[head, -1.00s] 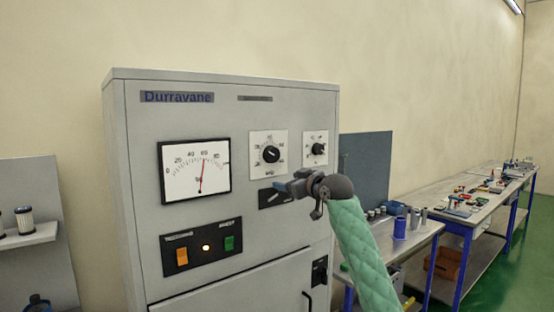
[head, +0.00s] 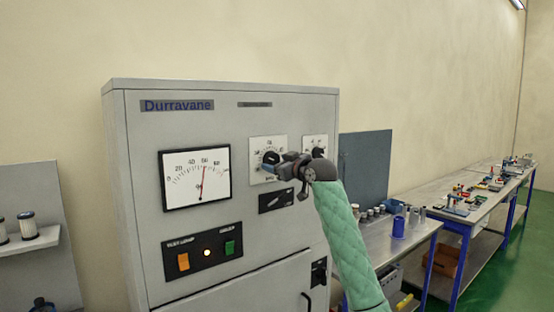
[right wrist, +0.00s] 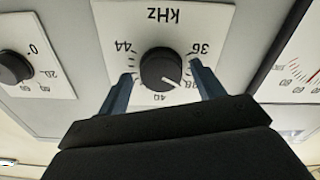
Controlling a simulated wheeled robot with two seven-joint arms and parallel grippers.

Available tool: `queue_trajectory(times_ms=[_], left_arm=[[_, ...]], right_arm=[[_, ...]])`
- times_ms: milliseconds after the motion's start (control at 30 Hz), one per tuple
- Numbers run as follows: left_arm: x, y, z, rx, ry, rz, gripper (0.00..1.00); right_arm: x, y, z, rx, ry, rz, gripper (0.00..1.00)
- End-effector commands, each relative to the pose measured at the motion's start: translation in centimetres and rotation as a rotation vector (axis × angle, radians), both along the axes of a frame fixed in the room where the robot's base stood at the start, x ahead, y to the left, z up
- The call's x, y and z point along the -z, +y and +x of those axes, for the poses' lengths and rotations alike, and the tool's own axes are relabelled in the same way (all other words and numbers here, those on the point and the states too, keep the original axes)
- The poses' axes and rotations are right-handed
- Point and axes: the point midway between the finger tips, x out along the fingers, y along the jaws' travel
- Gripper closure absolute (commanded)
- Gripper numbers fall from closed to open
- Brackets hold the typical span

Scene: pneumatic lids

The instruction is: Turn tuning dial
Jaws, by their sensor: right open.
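The kHz tuning dial (head: 270,157) is a round black knob on a white scale plate, on the grey cabinet front right of the meter. In the right wrist view the knob (right wrist: 161,70) appears upside down, its white pointer line near the 40 and 38 marks. My right gripper (head: 277,166) is at this dial, open. In the right wrist view its two blue fingers (right wrist: 161,76) stand on either side of the knob, with gaps visible. The gripper partly covers the dial in the head view. My left gripper is not in view.
A second, smaller dial (head: 318,142) sits to the right, partly hidden by my gripper. The needle meter (head: 195,178) is to the left. Below are a dark switch plate (head: 276,200), an orange switch (head: 183,262) and a green switch (head: 230,247). A workbench (head: 405,245) stands at the right.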

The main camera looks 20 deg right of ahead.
Motion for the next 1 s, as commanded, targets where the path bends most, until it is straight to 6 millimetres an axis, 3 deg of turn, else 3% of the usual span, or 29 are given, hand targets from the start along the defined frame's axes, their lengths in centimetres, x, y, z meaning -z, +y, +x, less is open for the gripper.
queue_trajectory(times_ms=[400,633,833,1000], left_arm=[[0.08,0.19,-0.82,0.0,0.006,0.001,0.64],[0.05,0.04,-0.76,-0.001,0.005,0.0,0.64],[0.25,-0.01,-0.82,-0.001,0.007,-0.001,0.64],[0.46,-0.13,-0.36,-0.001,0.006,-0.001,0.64]], right_arm=[[0.08,0.24,0.58,0.0,0.0,0.001,0.33],[0.07,0.23,0.57,0.0,0.0,0.001,0.76],[0.15,0.26,0.58,0.0,0.01,0.026,0.77],[0.24,0.32,0.6,0.0,0.052,0.144,0.77]])
